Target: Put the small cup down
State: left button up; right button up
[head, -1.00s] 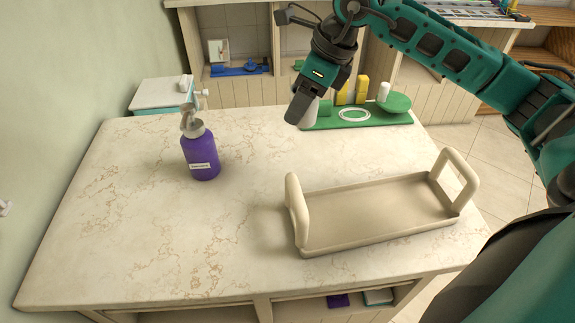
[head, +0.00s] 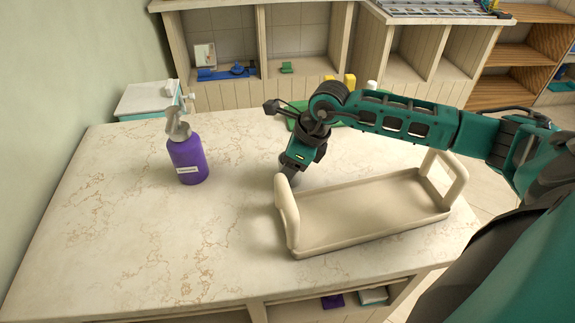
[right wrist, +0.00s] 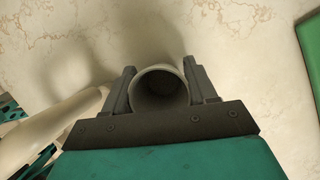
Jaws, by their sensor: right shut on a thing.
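The small cup (right wrist: 160,88) is a pale, round, hollow cup, seen from above into its dark inside in the right wrist view. My right gripper (right wrist: 162,85) is shut on it, with one finger on each side. In the head view my right gripper (head: 288,179) points down low over the counter, just behind the tray's left handle. The cup is mostly hidden there behind the gripper and handle. I cannot tell whether the cup touches the counter. My left gripper is not in view.
A beige tray (head: 375,212) with two upright handles stands close in front of the gripper; a handle (right wrist: 50,130) shows in the wrist view. A purple pump bottle (head: 188,160) stands to the left. A green board (right wrist: 309,45) lies behind. The marble counter (head: 130,240) is clear at left.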

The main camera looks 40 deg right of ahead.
jog(key=shift+f, duration=0.2)
jog(key=o, duration=1.1)
jog(key=shift+r, duration=0.15)
jog(key=shift+c, duration=0.2)
